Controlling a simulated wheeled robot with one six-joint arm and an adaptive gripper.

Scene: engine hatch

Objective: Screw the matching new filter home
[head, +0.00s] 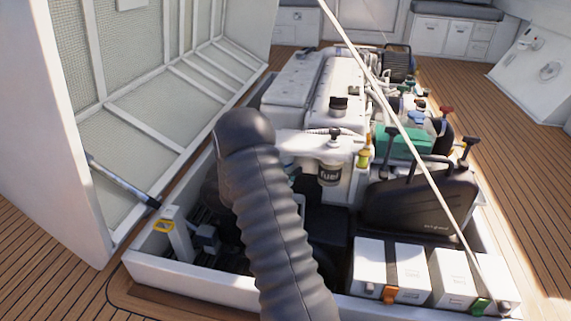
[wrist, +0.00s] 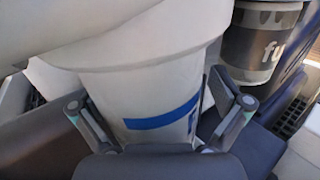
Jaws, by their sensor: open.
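A white filter (wrist: 148,92) with a blue band stands large in the middle of the wrist view. Its top meets a wider white collar, with a pale rounded part (wrist: 90,28) above it. I cannot tell whether it is fully seated. My gripper (wrist: 160,108) is open, with one finger on each side of the filter; contact is not clear. A dark filter (wrist: 262,48) with partly visible lettering hangs behind to the right. The head view shows a dark filter marked "fuel" (head: 330,174) under a white bracket. There my dark sleeved arm hides the white filter and my gripper.
The white engine (head: 300,85) fills the hatch behind my arm. The open hatch lid (head: 150,110) stands at left with a strut (head: 122,180). White battery boxes (head: 395,262) and a black casing (head: 420,205) crowd the right. A pale rod (head: 400,125) crosses the right side.

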